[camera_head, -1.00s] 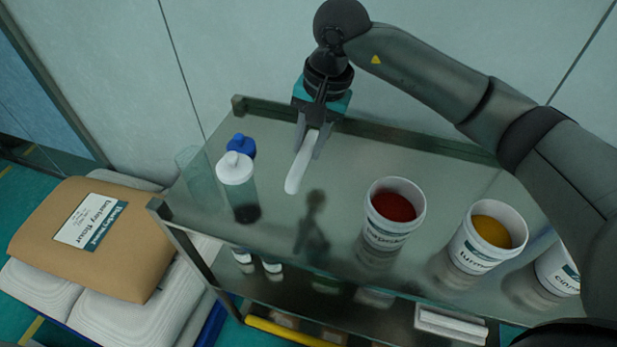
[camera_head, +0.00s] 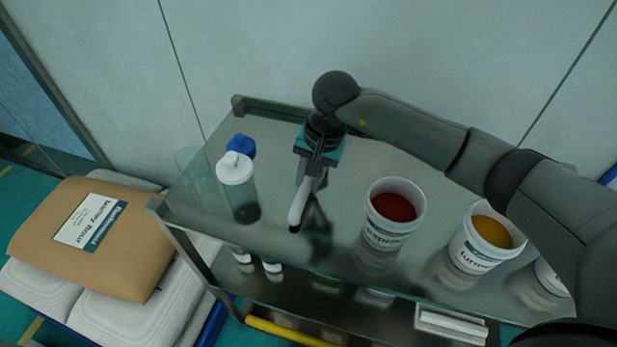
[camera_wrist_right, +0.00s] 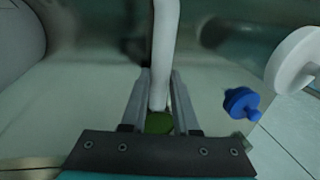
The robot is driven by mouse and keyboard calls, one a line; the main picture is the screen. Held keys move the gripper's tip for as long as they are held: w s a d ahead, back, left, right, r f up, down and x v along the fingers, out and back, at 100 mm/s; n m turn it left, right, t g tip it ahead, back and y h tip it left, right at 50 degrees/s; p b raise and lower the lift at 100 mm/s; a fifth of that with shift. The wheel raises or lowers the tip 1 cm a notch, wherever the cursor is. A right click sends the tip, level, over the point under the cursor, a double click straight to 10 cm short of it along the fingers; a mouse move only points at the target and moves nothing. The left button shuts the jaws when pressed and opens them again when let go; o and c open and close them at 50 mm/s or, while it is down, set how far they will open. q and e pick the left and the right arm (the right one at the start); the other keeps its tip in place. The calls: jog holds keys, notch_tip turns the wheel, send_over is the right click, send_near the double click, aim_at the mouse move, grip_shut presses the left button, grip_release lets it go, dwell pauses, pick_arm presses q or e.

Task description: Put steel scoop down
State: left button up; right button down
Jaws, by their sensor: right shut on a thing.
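My right gripper (camera_head: 309,188) points down over the cart's top shelf and is shut on the steel scoop (camera_head: 297,210). The scoop shows as a pale, narrow, rounded bar that slants down toward the shelf's front. Its lower end is at or just above the glossy surface; I cannot tell whether it touches. In the right wrist view the scoop (camera_wrist_right: 165,45) runs up between the two fingers (camera_wrist_right: 160,90). My left gripper is not in view.
Left on the cart's shelf (camera_head: 275,250) stand a white-capped bottle (camera_head: 236,170), a blue-capped one (camera_head: 241,147) and a clear beaker (camera_head: 190,162). To the right are a red powder tub (camera_head: 394,212) and a yellow powder tub (camera_head: 488,238). A sack (camera_head: 80,240) lies beside the cart.

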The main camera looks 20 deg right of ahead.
jog(key=shift+f, duration=0.15)
jog(key=c, duration=0.7)
grip_release()
jog(key=shift+o, duration=0.2)
notch_tip(320, 180, up, 12)
jog(key=s+d, duration=0.1)
jog(key=d, duration=0.1)
jog(key=shift+s, duration=0.1)
